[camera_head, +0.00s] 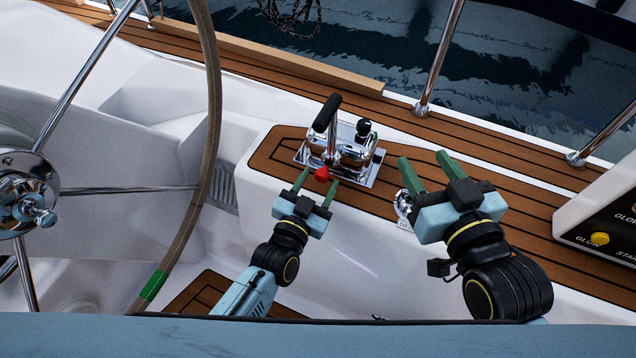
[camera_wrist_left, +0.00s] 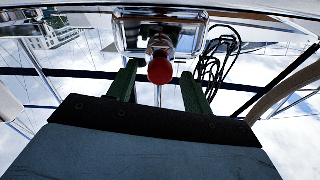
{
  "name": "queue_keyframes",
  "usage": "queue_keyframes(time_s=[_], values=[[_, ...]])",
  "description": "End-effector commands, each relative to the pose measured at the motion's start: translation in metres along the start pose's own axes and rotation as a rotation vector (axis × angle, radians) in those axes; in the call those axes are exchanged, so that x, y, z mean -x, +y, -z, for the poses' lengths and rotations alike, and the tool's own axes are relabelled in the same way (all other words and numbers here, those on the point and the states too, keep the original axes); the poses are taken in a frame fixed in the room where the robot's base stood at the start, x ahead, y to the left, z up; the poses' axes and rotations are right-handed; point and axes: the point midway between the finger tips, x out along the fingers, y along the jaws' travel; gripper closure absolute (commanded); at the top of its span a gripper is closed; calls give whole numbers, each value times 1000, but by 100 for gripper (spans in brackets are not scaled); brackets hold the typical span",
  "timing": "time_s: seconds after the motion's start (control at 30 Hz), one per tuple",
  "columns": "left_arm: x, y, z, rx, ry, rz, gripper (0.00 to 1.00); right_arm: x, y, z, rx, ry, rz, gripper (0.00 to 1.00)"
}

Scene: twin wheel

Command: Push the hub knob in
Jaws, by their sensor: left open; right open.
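A red knob (camera_head: 322,174) sits at the hub of the chrome lever control (camera_head: 347,150), whose lever with a black grip (camera_head: 327,113) stands up. My left gripper (camera_head: 317,182) is open, with its green fingers pointing at the red knob. In the left wrist view the red knob (camera_wrist_left: 160,70) lies between the two fingers (camera_wrist_left: 158,82), with gaps on both sides; I cannot tell whether anything touches it. My right gripper (camera_head: 424,165) is open and empty to the right of the control.
A steering wheel (camera_head: 213,80) with a chrome hub (camera_head: 30,200) stands at the left. The control is mounted on a teak-topped box (camera_head: 270,157). A switch panel with a yellow button (camera_head: 600,238) is at the right. Chrome stanchions (camera_head: 440,60) and water lie behind.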

Motion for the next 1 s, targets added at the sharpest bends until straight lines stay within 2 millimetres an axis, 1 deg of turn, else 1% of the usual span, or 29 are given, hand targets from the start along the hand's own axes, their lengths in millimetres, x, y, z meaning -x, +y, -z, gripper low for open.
queue_keyframes(time_s=[0.13,0.37,0.47,0.7,0.77,0.93,1.0], values=[[-3,0,0,0,0,0,50,0,-1,5,-1,30,2,51],[-3,0,0,0,0,0,50,0,-1,6,-1,32,3,51],[-3,0,0,0,0,0,61,0,-1,6,-1,32,2,51],[-3,0,0,0,0,0,93,0,-1,6,0,32,2,51],[-3,0,0,0,0,0,100,0,-1,6,0,32,2,51],[-4,0,0,0,1,0,100,0,-1,6,0,31,2,51],[-8,0,0,0,1,1,100,0,-1,5,0,28,2,51]])
